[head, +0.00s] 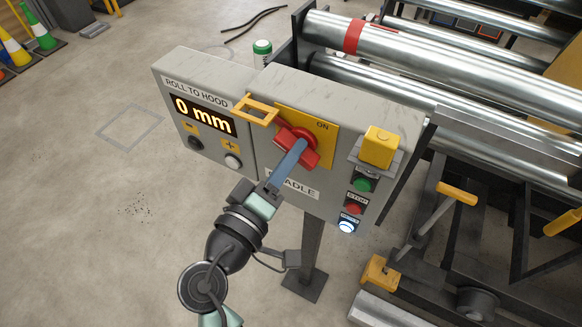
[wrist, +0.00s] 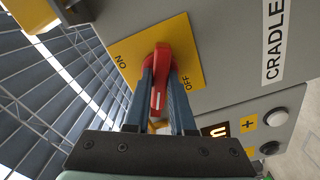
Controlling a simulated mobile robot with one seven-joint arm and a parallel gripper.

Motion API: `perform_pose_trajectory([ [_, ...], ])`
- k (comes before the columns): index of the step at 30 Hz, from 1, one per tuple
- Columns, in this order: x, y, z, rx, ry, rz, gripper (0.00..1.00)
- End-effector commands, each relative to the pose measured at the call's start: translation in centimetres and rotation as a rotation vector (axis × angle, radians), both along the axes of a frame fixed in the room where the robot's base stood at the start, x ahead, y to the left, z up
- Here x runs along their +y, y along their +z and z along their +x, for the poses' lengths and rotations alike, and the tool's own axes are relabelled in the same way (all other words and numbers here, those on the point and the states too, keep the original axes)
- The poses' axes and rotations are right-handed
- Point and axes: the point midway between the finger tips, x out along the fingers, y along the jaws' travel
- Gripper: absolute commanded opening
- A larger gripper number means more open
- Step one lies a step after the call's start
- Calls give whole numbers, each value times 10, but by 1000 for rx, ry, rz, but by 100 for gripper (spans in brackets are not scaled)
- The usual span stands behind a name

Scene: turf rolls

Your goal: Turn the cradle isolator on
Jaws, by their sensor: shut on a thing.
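The cradle isolator is a red rotary handle (head: 297,143) on a yellow plate (head: 322,148) on the grey control box (head: 204,77). ON shows at the plate's upper right in the head view; OFF is hidden there. In the wrist view the red handle (wrist: 160,75) lies between the words ON and OFF on the plate (wrist: 190,45). I cannot tell its exact setting. My gripper (head: 300,150) reaches the handle from the front. In the wrist view its blue fingers (wrist: 160,85) are shut on both sides of the handle.
A yellow hasp-like bracket (head: 255,109) sticks out just left of the handle. A yellow guarded box (head: 379,146) and several buttons (head: 354,207) are at the right. A display reads 0 mm (head: 203,115). Steel rollers (head: 440,50) stand behind.

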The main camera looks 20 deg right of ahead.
Motion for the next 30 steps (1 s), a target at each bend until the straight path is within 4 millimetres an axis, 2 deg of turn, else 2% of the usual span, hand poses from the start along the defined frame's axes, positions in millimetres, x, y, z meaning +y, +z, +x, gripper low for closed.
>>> perform_pose_trajectory([
  [1,1,-8,0,-38,2,29,0],
  [30,1,-5,0,-728,1,569,0],
])
